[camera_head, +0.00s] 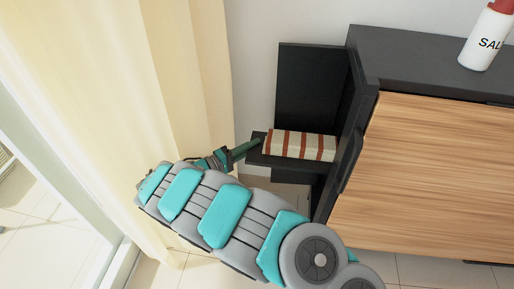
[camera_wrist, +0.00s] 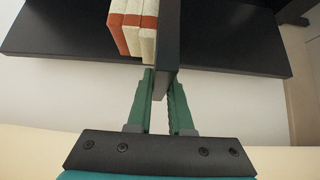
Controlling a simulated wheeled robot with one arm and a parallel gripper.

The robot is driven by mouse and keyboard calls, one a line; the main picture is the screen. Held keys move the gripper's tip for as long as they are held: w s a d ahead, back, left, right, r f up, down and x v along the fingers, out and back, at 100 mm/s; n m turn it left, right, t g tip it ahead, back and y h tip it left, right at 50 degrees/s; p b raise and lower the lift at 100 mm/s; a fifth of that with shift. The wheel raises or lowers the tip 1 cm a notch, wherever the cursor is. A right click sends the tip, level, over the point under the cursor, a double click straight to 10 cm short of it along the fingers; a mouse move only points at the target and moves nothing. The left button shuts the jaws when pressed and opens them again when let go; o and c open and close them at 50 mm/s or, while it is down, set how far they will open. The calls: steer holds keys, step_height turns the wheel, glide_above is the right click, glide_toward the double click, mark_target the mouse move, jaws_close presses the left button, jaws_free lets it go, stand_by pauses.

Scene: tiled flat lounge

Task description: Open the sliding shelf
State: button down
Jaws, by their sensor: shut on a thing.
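The sliding shelf is black and stands out from the left end of the cabinet, with a tall upright panel (camera_head: 308,85) and a low ledge (camera_head: 257,157). Striped orange and cream books (camera_head: 300,145) rest on it. My gripper (camera_head: 252,147) reaches its left edge from the left. In the wrist view, my gripper (camera_wrist: 161,100) has its green fingers closed on either side of a thin black board of the shelf (camera_wrist: 167,45). The books (camera_wrist: 133,28) are just left of that board. Where the shelf runs inside the cabinet is hidden.
The cabinet has a dark top and a wood front (camera_head: 430,170). A white bottle with a red cap (camera_head: 484,40) stands on the top. A cream curtain (camera_head: 140,90) hangs close on the left, beside a window. Some tiled floor shows at the bottom.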

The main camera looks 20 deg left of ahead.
steer(key=shift+a, duration=0.2)
steer(key=c, duration=0.8)
jaws_free()
steer(key=shift+s, duration=0.15)
